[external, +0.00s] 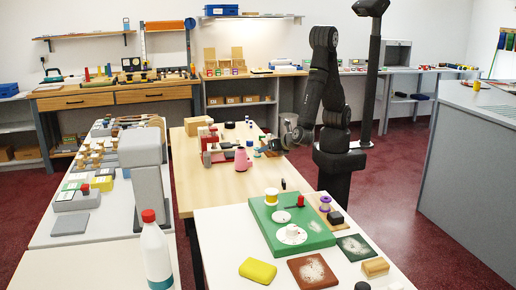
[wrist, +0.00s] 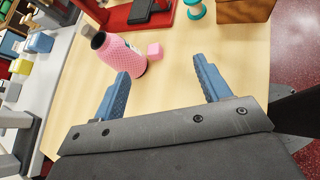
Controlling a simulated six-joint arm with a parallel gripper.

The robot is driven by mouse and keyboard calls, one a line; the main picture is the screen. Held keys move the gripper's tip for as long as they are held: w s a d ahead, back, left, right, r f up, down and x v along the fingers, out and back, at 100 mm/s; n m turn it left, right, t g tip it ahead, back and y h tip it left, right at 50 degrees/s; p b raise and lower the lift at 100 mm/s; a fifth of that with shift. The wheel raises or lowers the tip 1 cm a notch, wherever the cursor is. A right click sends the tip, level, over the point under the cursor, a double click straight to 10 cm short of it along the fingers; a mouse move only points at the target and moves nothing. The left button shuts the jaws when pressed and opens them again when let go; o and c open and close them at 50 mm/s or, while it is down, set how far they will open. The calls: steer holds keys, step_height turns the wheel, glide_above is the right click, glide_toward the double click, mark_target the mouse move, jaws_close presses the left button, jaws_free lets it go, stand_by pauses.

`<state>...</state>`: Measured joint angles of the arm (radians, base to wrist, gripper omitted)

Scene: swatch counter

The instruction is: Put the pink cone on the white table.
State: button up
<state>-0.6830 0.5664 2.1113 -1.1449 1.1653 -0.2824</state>
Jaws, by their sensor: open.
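The pink cone (external: 242,159) stands upright on the wooden table in the external view. In the wrist view the pink cone (wrist: 121,55) shows a dark top and lies beyond the left finger, close to its tip in the picture. My gripper (wrist: 160,72) is open, with nothing between its blue fingers. In the external view my gripper (external: 277,145) is just right of the cone, low over the wooden table. The white table (external: 222,242) is in the foreground, in front of the wooden table.
A small pink block (wrist: 154,50) sits beside the cone. A red device (external: 214,150) and a wooden box (external: 197,125) stand near it.

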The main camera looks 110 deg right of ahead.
mark_target(238, 153)
steer(key=w+a+r+n+t, duration=0.1)
steer(key=a+n+t, duration=0.4)
steer(key=n, duration=0.1)
steer(key=x, duration=1.1)
steer(key=shift+d+f, duration=0.1)
steer(key=shift+d, duration=0.1)
steer(key=shift+r+x, duration=0.2)
steer(key=shift+x, duration=3)
steer(key=shift+w, duration=0.1)
steer(key=c, duration=1.2)
steer(key=shift+r, duration=0.2)
